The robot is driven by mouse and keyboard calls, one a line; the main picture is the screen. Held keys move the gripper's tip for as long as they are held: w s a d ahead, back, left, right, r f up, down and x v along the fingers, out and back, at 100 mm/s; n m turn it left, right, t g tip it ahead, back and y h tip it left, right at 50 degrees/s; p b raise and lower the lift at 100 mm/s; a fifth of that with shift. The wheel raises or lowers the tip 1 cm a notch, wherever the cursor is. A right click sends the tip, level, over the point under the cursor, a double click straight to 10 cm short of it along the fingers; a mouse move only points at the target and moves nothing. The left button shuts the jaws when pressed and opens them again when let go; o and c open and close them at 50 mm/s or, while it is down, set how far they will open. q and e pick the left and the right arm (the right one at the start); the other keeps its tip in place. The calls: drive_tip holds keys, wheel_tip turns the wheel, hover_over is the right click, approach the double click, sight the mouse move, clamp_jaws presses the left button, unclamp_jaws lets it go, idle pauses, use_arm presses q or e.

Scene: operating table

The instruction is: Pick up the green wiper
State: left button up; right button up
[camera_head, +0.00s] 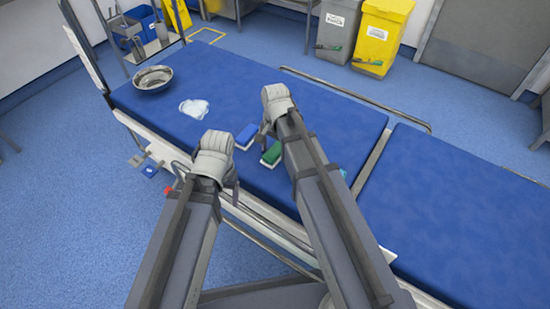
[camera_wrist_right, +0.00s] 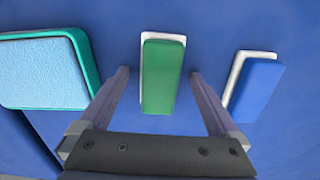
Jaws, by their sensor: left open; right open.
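The green wiper (camera_wrist_right: 162,78) is a green block on a white base. It lies on the blue operating table, and in the right wrist view it is between the two open fingers of my right gripper (camera_wrist_right: 160,95), apart from both. In the head view the green wiper (camera_head: 271,154) lies beside my right arm, partly hidden by it. My right gripper (camera_head: 268,130) is above the table. My left gripper (camera_head: 232,185) is at the table's near edge, left of the green wiper; its fingers are mostly hidden by the wrist.
A blue wiper (camera_wrist_right: 256,88) lies right of the green one in the wrist view. A light-blue, green-edged sponge-like pad (camera_wrist_right: 40,72) lies left. A metal bowl (camera_head: 153,79) and white cloth (camera_head: 194,108) are on the table's left part. The right table section (camera_head: 450,200) is clear.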

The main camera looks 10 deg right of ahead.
sight(275, 150)
drive_tip(key=c, duration=1.5)
drive_tip(key=shift+o, duration=0.2)
drive_tip(key=shift+r, duration=0.1)
wheel_tip(275, 150, up, 10)
drive_tip(key=p, duration=1)
drive_tip(key=o, duration=0.8)
drive_tip(key=c, duration=0.6)
